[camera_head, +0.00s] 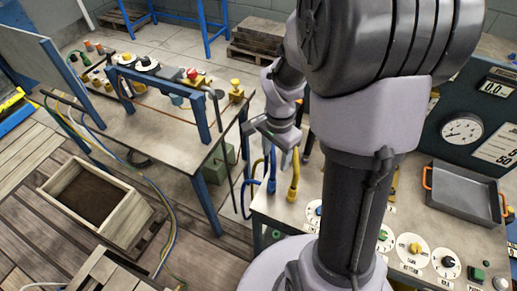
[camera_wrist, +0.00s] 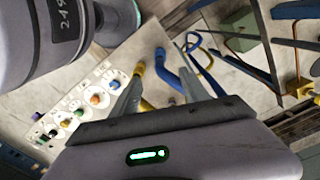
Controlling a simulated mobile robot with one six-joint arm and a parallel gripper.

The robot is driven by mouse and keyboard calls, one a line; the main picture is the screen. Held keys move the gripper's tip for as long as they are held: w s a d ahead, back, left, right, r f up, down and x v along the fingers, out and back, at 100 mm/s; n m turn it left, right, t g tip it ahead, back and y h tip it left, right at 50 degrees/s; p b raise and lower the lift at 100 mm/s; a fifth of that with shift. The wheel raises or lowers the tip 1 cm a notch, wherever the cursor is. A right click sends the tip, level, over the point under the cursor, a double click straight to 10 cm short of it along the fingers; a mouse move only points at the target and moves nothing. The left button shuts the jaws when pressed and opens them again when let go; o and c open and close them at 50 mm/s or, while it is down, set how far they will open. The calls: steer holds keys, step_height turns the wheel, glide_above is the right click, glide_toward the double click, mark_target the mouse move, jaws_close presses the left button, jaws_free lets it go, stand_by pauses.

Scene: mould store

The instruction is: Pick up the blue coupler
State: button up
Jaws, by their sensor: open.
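The blue coupler (camera_head: 271,172), on a blue hose, stands at the left edge of the panel bench, just beside a yellow coupler (camera_head: 294,178). In the wrist view the blue coupler (camera_wrist: 161,54) shows in the gap between my fingers, with the yellow coupler (camera_wrist: 139,72) close by at the left finger. My gripper (camera_head: 281,150) is above the bench edge, near both couplers; it also shows in the wrist view (camera_wrist: 160,74). Its fingers are apart and hold nothing. How far the fingertips are from the blue coupler is hard to tell.
The bench carries a row of round dials with coloured knobs (camera_head: 413,248) and a grey tray (camera_head: 463,192) with orange handles. A second table (camera_head: 165,120) with a blue frame stands left, across a gap. A wooden box (camera_head: 140,218) is on the floor.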

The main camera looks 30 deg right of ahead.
mark_target(273, 182)
step_height(273, 182, down, 15)
steer(key=b, duration=0.4)
steer(key=shift+b, duration=0.4)
steer(key=shift+a, duration=0.1)
steer(key=shift+r, duration=0.1)
jaws_close()
